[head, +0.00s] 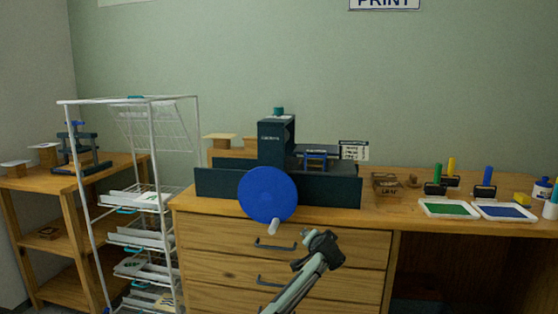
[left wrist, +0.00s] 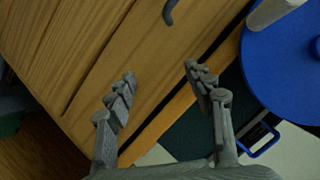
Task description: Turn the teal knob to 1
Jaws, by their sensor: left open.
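The teal knob (head: 278,111) is a small cap on top of the dark press's tower (head: 276,142), in the head view. Any numbers or pointer on it are too small to read. My left gripper (head: 320,243) is in front of the drawers, well below the knob and to its right. Nothing is between its fingers. In the left wrist view its two fingers (left wrist: 160,73) are apart, with the wooden drawer front beyond them. The knob is not in the left wrist view. My right gripper is in neither view.
The press's blue wheel (head: 267,194) with a white handle (head: 273,227) sticks out in front, left of my gripper. A white wire rack (head: 91,230) stands left. Green (head: 448,209) and blue (head: 504,212) ink trays lie on the counter's right. The space above the press is clear.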

